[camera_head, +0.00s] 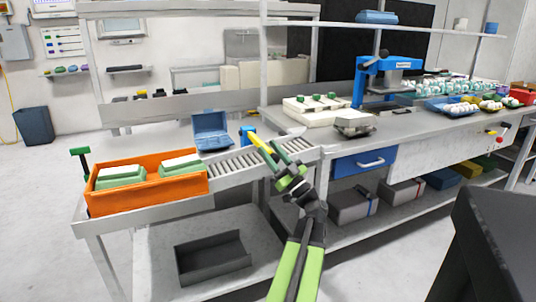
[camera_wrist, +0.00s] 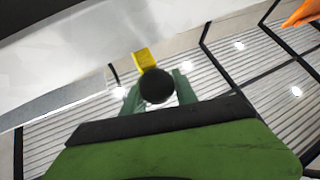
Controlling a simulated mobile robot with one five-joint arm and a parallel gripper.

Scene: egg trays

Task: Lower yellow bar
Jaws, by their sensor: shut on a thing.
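The yellow bar (camera_head: 259,139) shows in the head view as a short, slanted yellow piece beside the roller conveyor. Its yellow part (camera_wrist: 145,59) also shows in the wrist view, just beyond a round black knob (camera_wrist: 156,86). My gripper (camera_head: 279,151) is at the bar, above the right end of the conveyor. In the wrist view the dark green fingers (camera_wrist: 157,91) stand on either side of the knob, shut on this end of the bar. The rest of the bar is hidden behind the knob and fingers.
An orange crate (camera_head: 150,196) with green-and-white cartons stands at the left end of the roller conveyor (camera_head: 236,164). An open blue egg box (camera_head: 212,143) is behind the conveyor. A blue press (camera_head: 362,80) and egg trays stand on the right bench.

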